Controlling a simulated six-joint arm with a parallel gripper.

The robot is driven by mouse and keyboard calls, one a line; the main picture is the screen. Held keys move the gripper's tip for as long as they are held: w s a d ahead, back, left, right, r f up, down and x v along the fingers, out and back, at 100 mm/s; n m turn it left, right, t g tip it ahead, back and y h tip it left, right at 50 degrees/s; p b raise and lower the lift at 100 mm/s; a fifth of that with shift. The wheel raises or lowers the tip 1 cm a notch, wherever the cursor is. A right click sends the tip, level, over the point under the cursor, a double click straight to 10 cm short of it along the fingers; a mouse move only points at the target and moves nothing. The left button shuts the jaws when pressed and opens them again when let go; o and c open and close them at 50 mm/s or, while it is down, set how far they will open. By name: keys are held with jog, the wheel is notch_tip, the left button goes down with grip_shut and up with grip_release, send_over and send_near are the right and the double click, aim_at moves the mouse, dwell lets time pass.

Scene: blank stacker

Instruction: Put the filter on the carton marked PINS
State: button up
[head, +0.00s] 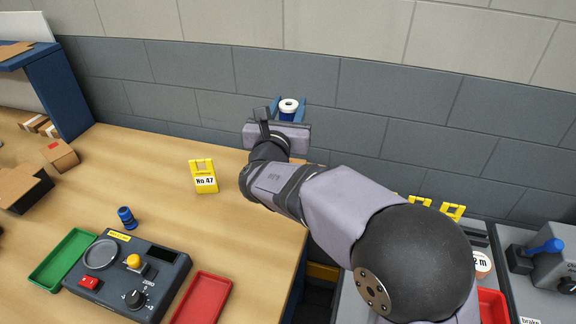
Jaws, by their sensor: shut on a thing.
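My gripper (289,111) is over the far side of the bench, close to the grey wall. It is shut on a short round piece with a white ringed top and a blue body, which looks like the filter (289,105). Its lower part is hidden by my wrist. No carton marked PINS can be made out. A brown carton with a red patch (61,155) is at the left, and an open brown box (24,191) is at the left edge. Small cartons (36,123) lie behind them. No lettering on these is readable.
A yellow stand marked No 47 (204,177) is left of my arm. A small blue part (126,217) stands behind a dark control box (130,275), flanked by a green tray (64,259) and a red tray (203,299). A blue shelf (58,95) rises at the left.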

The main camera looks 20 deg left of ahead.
jog(key=shift+f+p, duration=0.65)
jog(key=shift+f, duration=4.35)
jog(key=shift+a+f+b, duration=0.1)
jog(key=shift+f+b, duration=0.15)
jog(key=shift+b, duration=0.05)
jog(key=o, duration=1.1)
jog(key=shift+o, duration=0.2)
jog(key=shift+r+p, duration=0.25)
jog(key=shift+p, duration=0.05)
jog(key=shift+s+f, duration=0.1)
jog(key=shift+s, duration=0.25)
jog(key=s+d+b, duration=0.1)
jog(key=s+b, duration=0.1)
jog(key=s, duration=0.9)
jog(key=shift+s+d+b, duration=0.15)
jog(key=shift+s+b, duration=0.05)
jog(key=shift+b, duration=0.2)
